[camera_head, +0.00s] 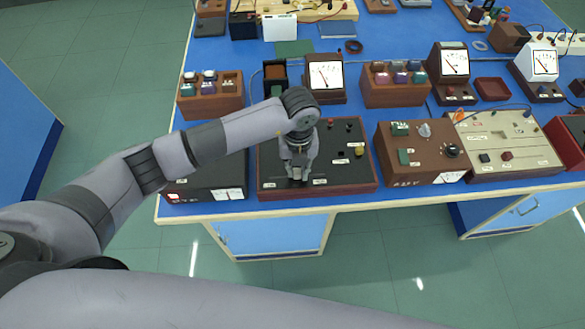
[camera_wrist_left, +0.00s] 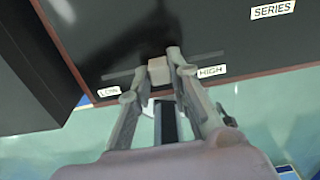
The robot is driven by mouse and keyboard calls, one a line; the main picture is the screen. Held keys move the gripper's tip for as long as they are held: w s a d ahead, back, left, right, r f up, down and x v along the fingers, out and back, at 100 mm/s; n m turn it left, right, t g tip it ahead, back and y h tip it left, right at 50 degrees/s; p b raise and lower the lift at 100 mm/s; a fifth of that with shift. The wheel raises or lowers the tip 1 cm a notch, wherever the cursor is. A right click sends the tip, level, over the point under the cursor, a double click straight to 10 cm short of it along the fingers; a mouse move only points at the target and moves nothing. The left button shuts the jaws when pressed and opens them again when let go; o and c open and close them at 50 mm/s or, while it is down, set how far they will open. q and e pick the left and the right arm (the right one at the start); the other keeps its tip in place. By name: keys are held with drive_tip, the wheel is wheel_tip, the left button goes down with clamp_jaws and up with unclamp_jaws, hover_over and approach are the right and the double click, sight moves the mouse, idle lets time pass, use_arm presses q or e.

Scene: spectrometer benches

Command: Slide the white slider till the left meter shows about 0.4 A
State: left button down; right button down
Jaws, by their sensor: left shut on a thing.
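The white slider (camera_wrist_left: 158,72) shows in the left wrist view as a pale block in a slot on a dark panel, between the LOW label (camera_wrist_left: 109,91) and the HIGH label (camera_wrist_left: 211,71). My left gripper (camera_wrist_left: 159,85) is shut on it. In the head view my left gripper (camera_head: 297,172) is low over the front edge of the black-topped box (camera_head: 345,165) and hides the slider. The left meter (camera_head: 325,75), white-faced in a brown case, stands behind that box; its needle is too small to read. My right gripper is not in view.
A dark box with a white gauge (camera_head: 229,194) stands left of the panel, and a brown box (camera_head: 420,155) stands close on the right. A wooden block with coloured parts (camera_head: 211,103) is behind left. Other meters (camera_head: 454,62) stand further right. The blue bench ends just in front.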

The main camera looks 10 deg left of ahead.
sight(297, 171)
use_arm(q)
drive_tip(key=c, duration=1.8)
unclamp_jaws()
drive_tip(key=shift+a, duration=0.3)
drive_tip(key=o, duration=0.3)
drive_tip(key=shift+d, duration=0.2)
wheel_tip(297, 171, up, 12)
